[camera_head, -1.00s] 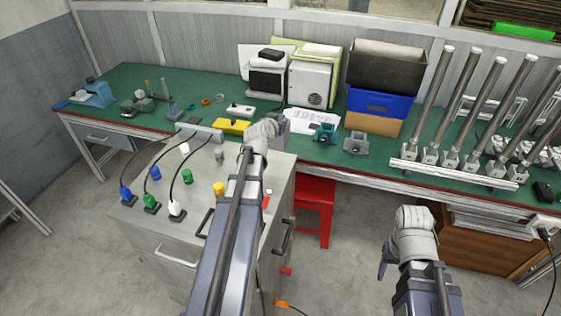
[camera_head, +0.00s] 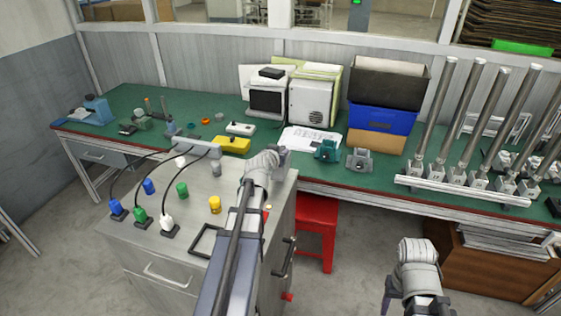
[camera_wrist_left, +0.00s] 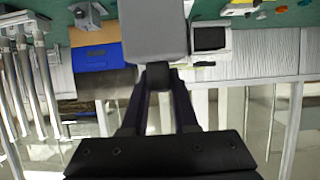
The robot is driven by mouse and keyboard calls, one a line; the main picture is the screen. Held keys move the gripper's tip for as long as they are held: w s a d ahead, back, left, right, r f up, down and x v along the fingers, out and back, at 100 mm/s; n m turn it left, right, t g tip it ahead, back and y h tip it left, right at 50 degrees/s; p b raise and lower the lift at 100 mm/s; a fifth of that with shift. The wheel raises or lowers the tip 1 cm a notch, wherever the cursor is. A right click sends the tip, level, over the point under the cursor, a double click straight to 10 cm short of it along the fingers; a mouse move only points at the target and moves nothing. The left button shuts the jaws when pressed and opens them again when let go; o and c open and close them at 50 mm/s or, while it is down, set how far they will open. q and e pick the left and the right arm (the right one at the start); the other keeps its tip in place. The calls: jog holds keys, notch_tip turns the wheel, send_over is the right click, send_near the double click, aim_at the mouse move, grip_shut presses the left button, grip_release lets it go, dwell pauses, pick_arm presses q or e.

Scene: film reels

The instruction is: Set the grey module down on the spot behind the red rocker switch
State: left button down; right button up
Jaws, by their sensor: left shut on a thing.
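My left gripper (camera_wrist_left: 157,85) is shut on the grey module (camera_wrist_left: 155,30), a plain grey block at its fingertips in the left wrist view. In the head view the module (camera_head: 283,157) shows partly past my left wrist, above the far right part of the metal cabinet top. The gap beneath it cannot be judged. A small red patch (camera_head: 266,210), perhaps the red rocker switch, shows beside my left forearm and is mostly hidden. The spot behind it is hidden by my arm. My right gripper (camera_head: 387,298) is low at the right, jaws unclear.
The cabinet top (camera_head: 150,212) carries blue, green, white and yellow pieces, cabled plugs and a black handle frame (camera_head: 206,240). A green workbench (camera_head: 330,188) stands behind, with a yellow box (camera_head: 233,145), monitor and bins. A red stool (camera_head: 317,212) stands right of the cabinet.

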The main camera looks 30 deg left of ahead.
pick_arm(q)
jog(key=shift+f+b, duration=0.4)
jog(key=shift+f, duration=0.5)
pick_arm(e)
jog(key=shift+f, duration=0.9)
pick_arm(q)
jog(key=shift+f, duration=0.15)
jog(key=c, duration=0.7)
grip_release()
pick_arm(e)
jog(key=shift+f, duration=0.1)
